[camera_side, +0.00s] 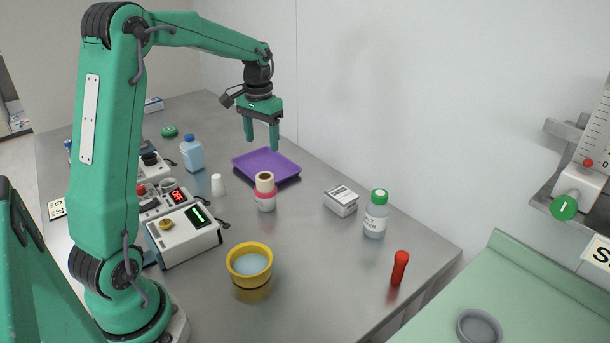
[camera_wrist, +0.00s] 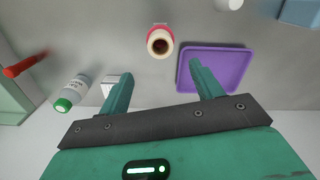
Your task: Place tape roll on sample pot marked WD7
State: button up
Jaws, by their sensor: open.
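A cream tape roll (camera_side: 265,181) with a dark centre hole sits on top of a small white pot with a pink-red lid (camera_side: 266,201). In the wrist view the tape roll (camera_wrist: 160,43) shows from above, with the pink lid (camera_wrist: 156,30) partly behind it. The marking on the pot is too small to read. My gripper (camera_side: 262,145) is open and empty, raised above the bench, and touches neither. In the wrist view my gripper (camera_wrist: 159,70) has its fingers wide apart, with the roll beyond the gap.
A purple tray (camera_side: 266,166) lies just behind the pot. A white cup (camera_side: 217,185) stands left, a yellow bowl (camera_side: 249,265) in front. A white box (camera_side: 341,202), a green-capped bottle (camera_side: 375,217) and a red tube (camera_side: 399,268) stand right. The bench between is clear.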

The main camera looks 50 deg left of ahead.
jog(key=s+d+r+m+t, duration=0.1)
jog(key=s+d+r, duration=0.25)
jog(key=d, duration=0.25)
jog(key=s+d+r+t, duration=0.2)
jog(key=s+d+r, duration=0.15)
jog(key=d, duration=0.25)
jog(key=s+d+f+m+t, duration=0.1)
jog(key=s+d+m+t, duration=0.1)
jog(key=s+d, duration=0.6)
jog(key=shift+s+f+t, duration=0.3)
jog(key=shift+s, duration=1.6)
